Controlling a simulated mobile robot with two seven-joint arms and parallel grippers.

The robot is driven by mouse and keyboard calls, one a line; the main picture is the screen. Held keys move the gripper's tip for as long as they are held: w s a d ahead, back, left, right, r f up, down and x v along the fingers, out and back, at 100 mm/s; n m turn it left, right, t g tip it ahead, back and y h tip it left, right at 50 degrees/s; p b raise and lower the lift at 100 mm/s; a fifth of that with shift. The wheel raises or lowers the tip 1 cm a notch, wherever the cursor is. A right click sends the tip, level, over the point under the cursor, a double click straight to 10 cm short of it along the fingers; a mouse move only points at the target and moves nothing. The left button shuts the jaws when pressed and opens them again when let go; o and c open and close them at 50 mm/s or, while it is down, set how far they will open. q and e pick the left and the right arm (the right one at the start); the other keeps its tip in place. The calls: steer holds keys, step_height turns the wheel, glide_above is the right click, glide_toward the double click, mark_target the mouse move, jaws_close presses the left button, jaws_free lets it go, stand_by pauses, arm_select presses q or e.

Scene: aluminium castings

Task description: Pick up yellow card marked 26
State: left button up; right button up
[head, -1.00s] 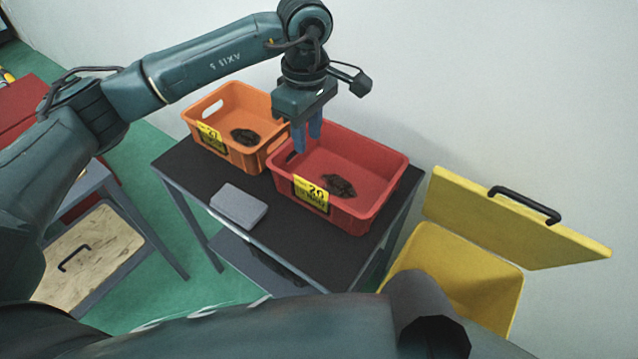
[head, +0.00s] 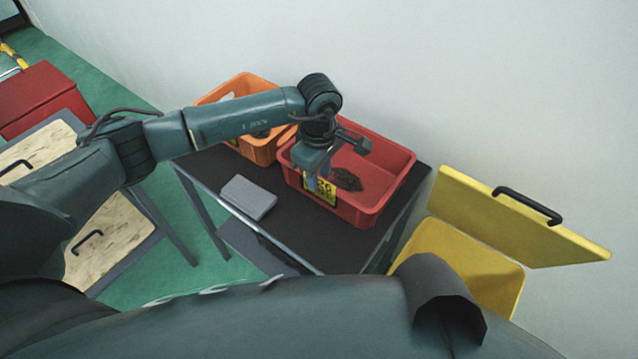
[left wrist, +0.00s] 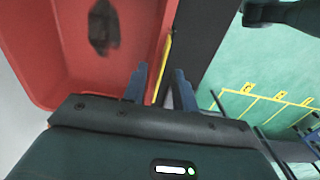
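The yellow card (head: 323,194) with black digits hangs on the front wall of the red crate (head: 362,210); the digits look like 26, partly covered by my gripper. In the left wrist view the card (left wrist: 162,68) is a thin yellow strip seen edge-on along the crate's rim. My left gripper (head: 316,174) is right above the card, pointing down. In the left wrist view its two fingers (left wrist: 160,85) are apart, with the strip between them in the picture; whether they touch it I cannot tell. My right gripper is not in view.
The red crate holds a dark casting (head: 347,180). An orange crate (head: 258,150) stands behind my arm on the dark table (head: 290,232). A grey block (head: 248,197) lies near the table's front edge. A yellow bin (head: 470,262) with a raised lid stands to the right.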

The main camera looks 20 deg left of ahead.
arm_select(q)
jaws_close()
steer(key=shift+r, duration=0.1)
stand_by(0.5)
